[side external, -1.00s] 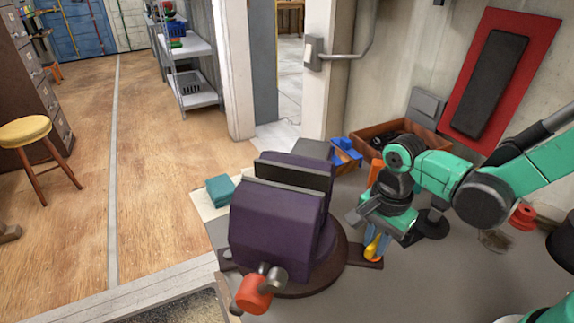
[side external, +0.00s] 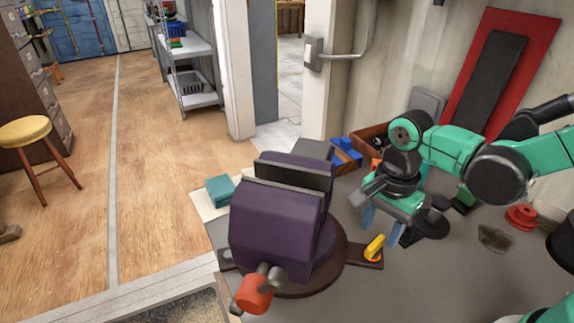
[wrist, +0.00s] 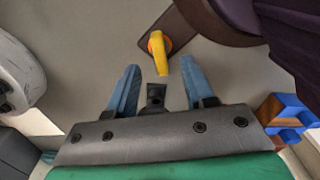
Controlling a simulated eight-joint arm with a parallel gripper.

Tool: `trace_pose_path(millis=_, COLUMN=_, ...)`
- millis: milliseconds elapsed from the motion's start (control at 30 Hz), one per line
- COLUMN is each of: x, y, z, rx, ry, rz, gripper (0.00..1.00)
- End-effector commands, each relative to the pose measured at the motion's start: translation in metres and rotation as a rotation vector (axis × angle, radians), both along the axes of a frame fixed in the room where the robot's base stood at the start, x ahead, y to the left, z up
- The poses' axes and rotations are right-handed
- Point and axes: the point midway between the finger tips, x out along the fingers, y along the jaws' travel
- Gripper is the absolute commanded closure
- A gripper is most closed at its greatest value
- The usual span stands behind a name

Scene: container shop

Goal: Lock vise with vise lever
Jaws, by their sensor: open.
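The purple vise (side external: 275,228) stands on a round brown base on the grey bench, with a gap between its jaws. The yellow vise lever (side external: 375,245), on an orange pivot, sits on a brown tab of that base, to the right of the vise. In the wrist view the lever (wrist: 158,52) lies just beyond the fingertips, about centred between them. My gripper (side external: 382,228) is above and right of the lever in the side view. Its blue fingers (wrist: 159,76) are spread, with nothing between them, and appear clear of the lever. Part of the vise (wrist: 290,35) shows at the wrist view's upper right.
A red-orange handle (side external: 254,294) juts from the vise front. A blue and wooden object (side external: 345,152) and a brown bin (side external: 372,135) stand behind. A red round object (side external: 521,217) lies to the right.

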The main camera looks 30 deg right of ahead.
Motion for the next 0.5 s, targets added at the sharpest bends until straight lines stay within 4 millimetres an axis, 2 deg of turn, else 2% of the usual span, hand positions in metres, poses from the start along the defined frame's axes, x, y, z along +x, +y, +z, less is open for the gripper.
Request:
trace_pose_path(millis=200, x=0.000, y=0.000, z=0.019, rx=0.000, ry=0.000, rz=0.000, gripper=0.53)
trace_pose_path(millis=500, x=0.000, y=0.000, z=0.024, rx=0.000, ry=0.000, rz=0.000, gripper=0.53)
